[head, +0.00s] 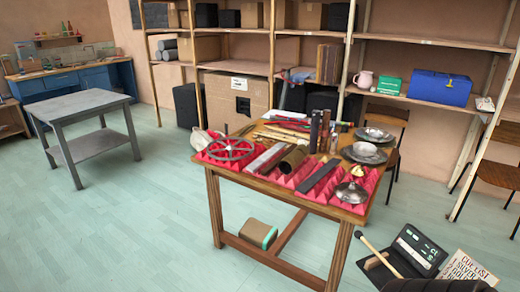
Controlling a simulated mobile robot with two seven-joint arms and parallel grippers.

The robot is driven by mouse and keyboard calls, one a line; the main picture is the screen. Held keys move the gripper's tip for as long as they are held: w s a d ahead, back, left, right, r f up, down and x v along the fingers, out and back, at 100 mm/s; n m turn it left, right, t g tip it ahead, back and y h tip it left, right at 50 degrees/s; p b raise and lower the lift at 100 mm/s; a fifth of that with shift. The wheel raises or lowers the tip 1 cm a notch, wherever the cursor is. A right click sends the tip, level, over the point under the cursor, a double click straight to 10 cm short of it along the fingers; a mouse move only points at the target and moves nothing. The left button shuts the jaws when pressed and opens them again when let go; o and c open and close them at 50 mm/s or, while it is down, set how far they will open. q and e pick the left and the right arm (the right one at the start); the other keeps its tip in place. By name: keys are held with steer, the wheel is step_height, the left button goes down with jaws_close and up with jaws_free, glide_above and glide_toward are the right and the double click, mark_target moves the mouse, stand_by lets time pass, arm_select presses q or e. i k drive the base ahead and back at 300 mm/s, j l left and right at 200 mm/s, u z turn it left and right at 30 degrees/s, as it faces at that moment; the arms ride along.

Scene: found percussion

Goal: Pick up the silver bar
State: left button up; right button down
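A pale silver-grey bar (262,158) lies on the red ridged foam (287,183) on the wooden table. A darker grey bar (318,177) lies farther right on the same foam. I see neither gripper clearly. A dark rounded shape at the bottom right edge is cut off, and I cannot tell what it is.
Metal lids or bowls (364,153) and dark upright cylinders (314,130) crowd the table. A mallet (379,252), a black device (418,248) and a cue list (468,273) are at the lower right. A grey side table (77,104) stands left, with open floor between.

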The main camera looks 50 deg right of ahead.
mark_target(259, 162)
steer(key=i+l+z, duration=0.1)
steer(key=i+z, duration=0.6)
steer(key=i+j+z, duration=0.15)
steer(key=i+z, duration=0.45)
steer(key=z, duration=0.25)
steer(key=i+z, duration=0.2)
steer(key=z, duration=0.2)
steer(key=i+j+z, duration=0.1)
steer(key=z, duration=0.35)
steer(key=i, duration=0.15)
